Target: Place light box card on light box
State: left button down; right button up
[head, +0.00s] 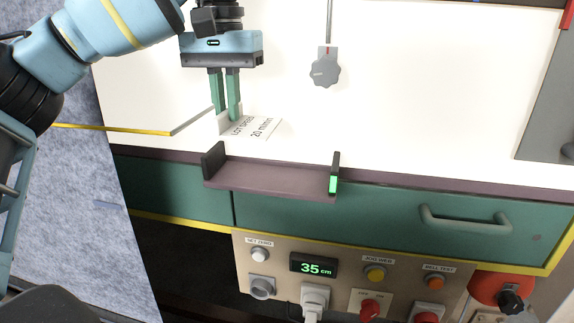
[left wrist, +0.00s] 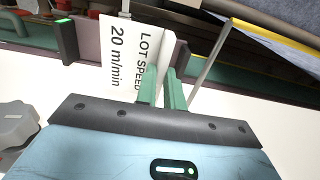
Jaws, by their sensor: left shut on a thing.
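My left gripper (head: 228,112) reaches down in the head view with its green fingers shut on the light box card (head: 262,127). The card is white, printed "LOT SPEED 20 m/min", and tilted. In the left wrist view, the card (left wrist: 128,62) stands out beside the green fingers (left wrist: 162,88). The bright white surface (head: 420,110), which looks like the light box, lies behind and below the card. I cannot tell whether the card touches it. My right gripper is not in view.
A brown ledge (head: 270,180) with dark end posts, one lit green, projects at the front edge, just below the card. A grey knob (head: 324,72) hangs on a rod to the right. A yellow-edged strip (head: 130,130) lies left. A control panel (head: 340,270) sits below.

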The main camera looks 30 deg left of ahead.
aim_at(228, 130)
pick_arm(q)
jog(key=shift+w, duration=0.2)
jog(key=shift+s+f, duration=0.1)
jog(key=shift+s, duration=0.25)
notch_tip(228, 130, down, 4)
jog(key=shift+f, duration=0.15)
jog(key=shift+s+f, duration=0.1)
jog(key=shift+f, duration=0.7)
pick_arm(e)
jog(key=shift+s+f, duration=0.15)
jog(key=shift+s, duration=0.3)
pick_arm(q)
jog(key=shift+f, duration=1.9)
jog(key=shift+f, duration=0.15)
jog(key=c, duration=1.5)
grip_release()
